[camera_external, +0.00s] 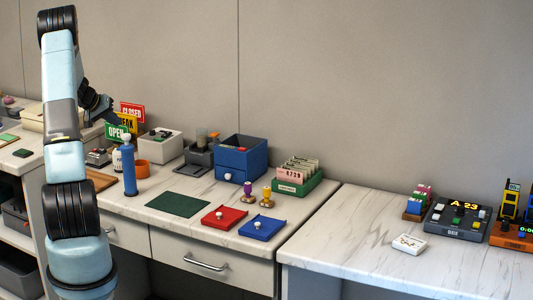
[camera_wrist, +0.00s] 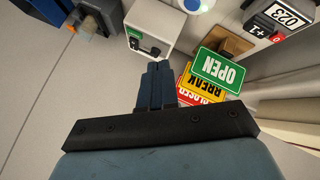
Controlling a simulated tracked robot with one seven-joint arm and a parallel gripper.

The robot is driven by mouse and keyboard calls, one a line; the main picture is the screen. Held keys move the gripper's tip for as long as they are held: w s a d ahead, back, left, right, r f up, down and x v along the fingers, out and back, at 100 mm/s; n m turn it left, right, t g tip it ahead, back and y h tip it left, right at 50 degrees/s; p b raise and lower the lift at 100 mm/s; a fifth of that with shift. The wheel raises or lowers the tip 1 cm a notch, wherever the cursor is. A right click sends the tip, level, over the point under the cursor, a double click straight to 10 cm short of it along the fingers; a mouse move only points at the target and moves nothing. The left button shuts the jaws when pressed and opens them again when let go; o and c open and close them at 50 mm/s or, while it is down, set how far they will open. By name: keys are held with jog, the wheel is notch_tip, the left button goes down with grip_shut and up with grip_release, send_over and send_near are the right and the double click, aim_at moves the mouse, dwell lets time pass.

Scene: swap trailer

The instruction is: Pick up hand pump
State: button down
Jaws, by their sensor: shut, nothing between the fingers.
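The hand pump appears to be the blue upright cylinder (camera_external: 129,172) with a white top, standing on the marble counter in the external view. In the wrist view a white and blue round thing (camera_wrist: 192,4), cut off by the top edge, may be its top. My gripper (camera_external: 112,117) is raised behind and to the left of the pump, near the sign stand. In the wrist view my gripper's fingers (camera_wrist: 156,68) are together and empty, apart from the pump.
The OPEN, BREAK and CLOSED signs (camera_wrist: 215,72) are close beside my fingers, and a white box (camera_wrist: 150,27) is just beyond them. An orange bowl (camera_external: 142,167), blue drawer box (camera_external: 240,160), green mat (camera_external: 178,204), red tray (camera_external: 224,218) and blue tray (camera_external: 262,228) stand on the counter.

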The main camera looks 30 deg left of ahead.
jog(key=c, duration=1.8)
grip_release()
jog(key=o, duration=1.3)
